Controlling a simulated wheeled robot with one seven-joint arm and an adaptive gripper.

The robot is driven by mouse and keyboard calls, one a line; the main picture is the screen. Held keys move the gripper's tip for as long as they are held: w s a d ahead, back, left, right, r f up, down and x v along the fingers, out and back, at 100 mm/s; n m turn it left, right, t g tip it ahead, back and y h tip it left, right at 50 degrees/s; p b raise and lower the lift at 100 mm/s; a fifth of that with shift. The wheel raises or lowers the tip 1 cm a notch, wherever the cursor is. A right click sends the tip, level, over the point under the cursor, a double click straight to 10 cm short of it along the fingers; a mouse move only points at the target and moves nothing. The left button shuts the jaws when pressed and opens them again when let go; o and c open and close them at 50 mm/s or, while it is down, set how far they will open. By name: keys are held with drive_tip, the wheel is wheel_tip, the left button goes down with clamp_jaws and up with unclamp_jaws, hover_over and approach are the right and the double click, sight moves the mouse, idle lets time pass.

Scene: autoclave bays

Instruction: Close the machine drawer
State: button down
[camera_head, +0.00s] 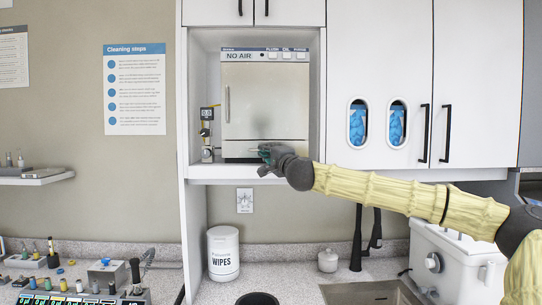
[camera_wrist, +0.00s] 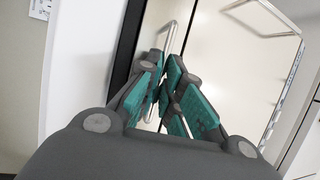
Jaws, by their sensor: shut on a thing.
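The machine is a white unit (camera_head: 265,100) labelled "NO AIR", set in a cabinet bay. Its large front panel has a vertical metal handle (camera_head: 227,104) at the left. Below that panel is a low drawer front (camera_head: 236,149). My gripper (camera_head: 266,151) is at this drawer front, reaching in from the right. In the wrist view, my gripper (camera_wrist: 172,100) has its teal pads closed around a thin metal handle (camera_wrist: 166,42). My gripper hides part of the drawer front, and I cannot tell how far out the drawer is.
A small gauge device (camera_head: 207,133) stands left of the machine inside the bay. White cabinet doors (camera_head: 380,60) lie to the right. Below are a counter with a wipes tub (camera_head: 223,253), a sink (camera_head: 370,293) and a white box unit (camera_head: 455,262).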

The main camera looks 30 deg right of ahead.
drive_tip(key=c, duration=1.6)
unclamp_jaws()
drive_tip(key=shift+a, duration=0.1)
drive_tip(key=v, duration=1.2)
drive_tip(key=shift+w, duration=0.1)
